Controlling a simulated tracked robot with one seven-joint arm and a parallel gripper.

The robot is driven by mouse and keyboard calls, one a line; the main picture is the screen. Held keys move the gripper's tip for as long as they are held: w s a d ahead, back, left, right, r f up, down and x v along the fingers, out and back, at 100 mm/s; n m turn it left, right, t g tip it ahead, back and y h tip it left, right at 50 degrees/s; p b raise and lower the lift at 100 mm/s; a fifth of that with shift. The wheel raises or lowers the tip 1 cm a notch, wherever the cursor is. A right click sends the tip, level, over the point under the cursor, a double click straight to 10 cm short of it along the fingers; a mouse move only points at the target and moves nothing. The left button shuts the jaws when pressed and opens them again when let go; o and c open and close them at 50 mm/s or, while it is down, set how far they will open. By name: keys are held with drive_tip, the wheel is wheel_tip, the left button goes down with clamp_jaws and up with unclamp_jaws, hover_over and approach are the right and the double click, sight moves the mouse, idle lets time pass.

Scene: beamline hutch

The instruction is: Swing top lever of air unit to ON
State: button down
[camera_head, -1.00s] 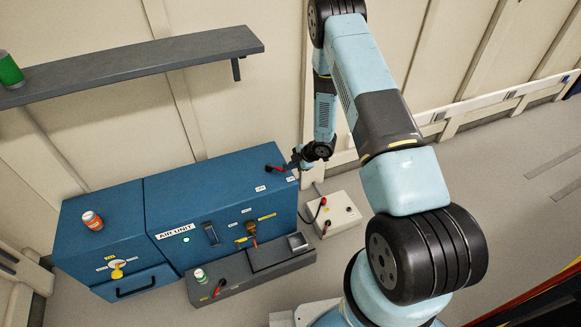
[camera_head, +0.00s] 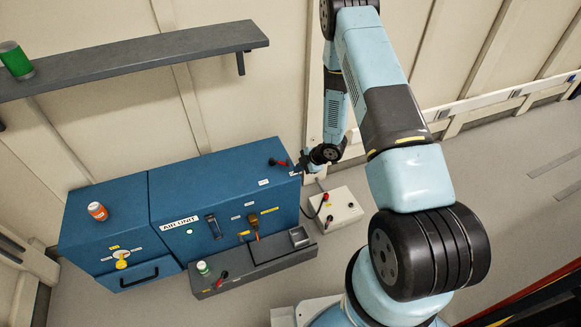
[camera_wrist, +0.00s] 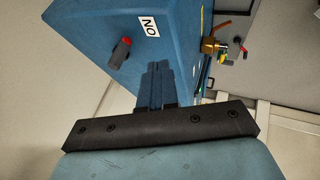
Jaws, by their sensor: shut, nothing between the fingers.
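The air unit (camera_head: 225,190) is a blue box with several small controls on its front. Its top lever (camera_head: 281,163), black with a red tip, stands at the right end of the top; it also shows in the wrist view (camera_wrist: 122,53). A white ON label (camera_wrist: 149,26) lies on the top beside the lever. A second white label (camera_head: 263,182) is to the lever's left front, too small to read. My gripper (camera_head: 300,167) is at the right edge of the top, just right of the lever and apart from it. In the wrist view its fingers (camera_wrist: 157,78) are shut and empty.
A pale control box (camera_head: 337,208) stands right of the unit. A dark low tray (camera_head: 255,267) with a small can (camera_head: 203,268) lies in front. A blue cabinet (camera_head: 100,225) with an orange can (camera_head: 97,211) adjoins on the left. A grey shelf (camera_head: 140,60) hangs above.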

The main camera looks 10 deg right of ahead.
drive_tip(key=v, duration=0.8)
drive_tip(key=shift+w+d+r, duration=0.2)
drive_tip(key=shift+d+r, duration=0.05)
drive_tip(key=shift+r, duration=0.15)
drive_tip(key=shift+r, duration=0.1)
drive_tip(key=d+r+m+t+h, duration=0.1)
drive_tip(key=d+r+m+h, duration=0.15)
drive_tip(key=r, duration=0.85)
drive_tip(key=d+r+m+t+h, duration=0.15)
drive_tip(key=d+r+m, duration=0.25)
drive_tip(key=r, duration=0.7)
drive_tip(key=d+r+m+t+h, duration=0.1)
drive_tip(key=d+r+m+h, duration=0.2)
drive_tip(key=r, duration=0.8)
drive_tip(key=s+r+m+h, duration=0.1)
drive_tip(key=s+r+m, duration=0.2)
drive_tip(key=s+r, duration=0.35)
drive_tip(key=s+a+r+m, duration=0.1)
drive_tip(key=s+r, duration=0.3)
drive_tip(key=s, duration=0.4)
drive_tip(key=s+a+r+m+g+y, duration=0.1)
drive_tip(key=s+r+m, duration=0.3)
drive_tip(key=s, duration=0.4)
drive_tip(key=s+a+r+m, duration=0.3)
drive_tip(key=s+r, duration=0.1)
drive_tip(key=s, duration=0.4)
drive_tip(key=shift+s+r+g+y, duration=0.15)
drive_tip(key=shift+r+g+y, duration=0.1)
drive_tip(key=shift+g+y, duration=0.1)
drive_tip(key=shift+a, duration=0.1)
